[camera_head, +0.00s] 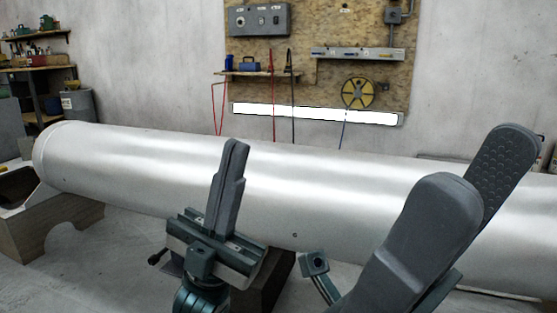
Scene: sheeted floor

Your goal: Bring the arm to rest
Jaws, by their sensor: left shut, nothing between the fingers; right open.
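My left gripper (236,160) stands upright in the lower middle of the head view, its fingers together and nothing between them. It is in front of a long silvery cylinder (130,165); I cannot tell whether it touches it. My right gripper (478,185) is at the lower right, large and close to the camera. Its two padded fingers are spread apart with nothing between them, and they hide part of the cylinder's right end. Most of both arms is outside the picture.
The cylinder lies across the view on a wooden cradle (55,222), with a dark support (271,285) partly hidden behind my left gripper. Behind it a board (300,65) on the wall carries a grey box (260,20) and a yellow reel (358,93). Sheeted floor (90,285) is clear at lower left.

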